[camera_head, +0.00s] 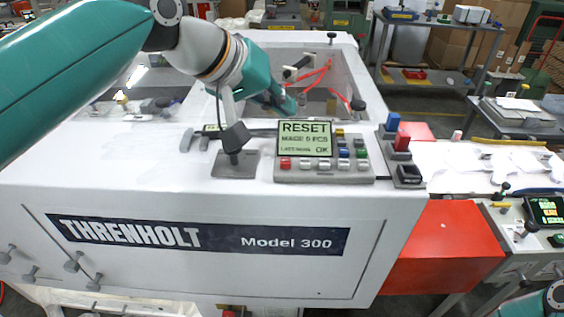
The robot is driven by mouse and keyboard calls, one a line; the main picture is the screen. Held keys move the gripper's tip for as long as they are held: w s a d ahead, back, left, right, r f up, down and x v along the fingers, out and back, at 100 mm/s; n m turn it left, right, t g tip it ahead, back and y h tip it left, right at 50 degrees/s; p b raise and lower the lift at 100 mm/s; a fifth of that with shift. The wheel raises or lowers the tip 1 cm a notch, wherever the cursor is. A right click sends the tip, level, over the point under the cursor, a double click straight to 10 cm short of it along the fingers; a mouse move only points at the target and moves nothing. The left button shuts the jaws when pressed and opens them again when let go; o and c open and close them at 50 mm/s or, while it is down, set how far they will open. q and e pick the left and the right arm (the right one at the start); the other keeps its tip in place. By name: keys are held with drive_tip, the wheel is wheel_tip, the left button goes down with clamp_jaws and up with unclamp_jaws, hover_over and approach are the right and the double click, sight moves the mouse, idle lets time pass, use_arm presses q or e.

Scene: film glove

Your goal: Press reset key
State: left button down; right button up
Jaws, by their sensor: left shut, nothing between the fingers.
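A control panel (322,176) sits on the top front edge of the white machine. Its screen (304,139) reads RESET on the top line and OK at the lower right. Below the screen is a row of keys, with a red key (286,163) at the left end and pale keys beside it. Several green, blue and yellow keys stand at the right. No key label is readable, so I cannot tell which is the reset key. My left gripper (287,103) is shut and empty, behind the panel near the machine's recess.
A black-topped lever (235,139) on a grey plate stands left of the panel. Blue and red switches (402,141) stand to its right. Red hoses (318,76) lie in the recess behind. A red box (445,235) is at the machine's right side.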

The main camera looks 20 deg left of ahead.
sight(283, 162)
use_arm(q)
wheel_tip(283, 162, down, 7)
drive_tip(key=b, duration=0.5)
drive_tip(key=shift+b, duration=0.4)
drive_tip(key=shift+f+b, duration=0.4)
drive_tip(key=shift+f, duration=0.05)
idle(0.5)
drive_tip(key=shift+w+f, duration=0.1)
drive_tip(key=shift+f, duration=0.25)
drive_tip(key=shift+f+b, duration=0.45)
drive_tip(key=shift+b, duration=0.1)
idle(0.4)
idle(0.4)
drive_tip(key=shift+r+p, duration=0.85)
drive_tip(key=shift+r, duration=0.05)
